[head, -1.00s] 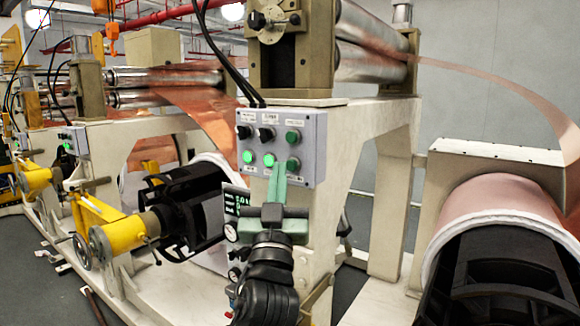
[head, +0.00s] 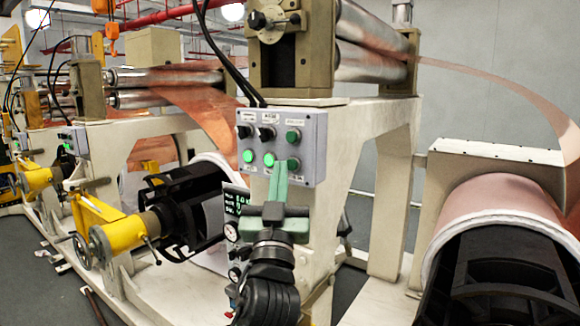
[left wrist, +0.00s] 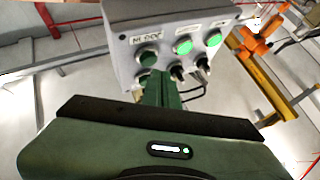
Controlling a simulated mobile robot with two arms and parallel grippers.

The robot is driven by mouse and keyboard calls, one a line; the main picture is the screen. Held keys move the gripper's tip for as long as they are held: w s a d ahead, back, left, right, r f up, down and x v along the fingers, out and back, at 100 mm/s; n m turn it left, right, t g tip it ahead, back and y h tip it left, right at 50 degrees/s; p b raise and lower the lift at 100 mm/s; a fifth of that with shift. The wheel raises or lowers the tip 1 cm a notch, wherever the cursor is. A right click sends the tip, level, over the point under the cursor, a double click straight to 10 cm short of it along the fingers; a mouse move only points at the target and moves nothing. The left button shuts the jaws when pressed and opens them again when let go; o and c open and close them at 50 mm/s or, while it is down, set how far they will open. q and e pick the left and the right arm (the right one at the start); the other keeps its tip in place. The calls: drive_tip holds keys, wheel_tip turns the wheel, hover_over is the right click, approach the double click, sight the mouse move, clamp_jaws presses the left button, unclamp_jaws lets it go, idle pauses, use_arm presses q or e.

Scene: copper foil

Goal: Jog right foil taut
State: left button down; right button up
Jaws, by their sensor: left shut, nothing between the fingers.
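The right foil (head: 505,80) is a thin copper strip. It leaves the rollers (head: 370,45) and arches in a slack curve towards the copper roll (head: 490,205) at the right. A grey control box (head: 318,150) hangs on the machine frame, with knobs and green buttons. Two lower buttons glow. My left gripper (head: 283,165) is shut and empty, its fingertips beside or at the lower right green button (head: 294,165); contact cannot be told. The left wrist view also shows the fingertips (left wrist: 160,78) close to that button (left wrist: 148,58). My right gripper is not in view.
A yellow shaft holder (head: 105,225) and a black reel (head: 180,205) stand at the left. Black cables (head: 225,65) run down to the box. An orange hoist (left wrist: 258,42) shows in the left wrist view.

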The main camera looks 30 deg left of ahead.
use_arm(q)
drive_tip(key=shift+w, duration=0.35)
drive_tip(key=shift+w+b, duration=0.3)
drive_tip(key=shift+w, duration=0.1)
idle(0.7)
drive_tip(key=shift+s, duration=0.1)
idle(2.1)
drive_tip(key=shift+s, duration=0.7)
drive_tip(key=shift+s, duration=0.1)
drive_tip(key=s, duration=0.2)
drive_tip(key=s+p, duration=0.1)
drive_tip(key=s, duration=0.1)
drive_tip(key=shift+s+a, duration=0.2)
drive_tip(key=shift+s, duration=0.2)
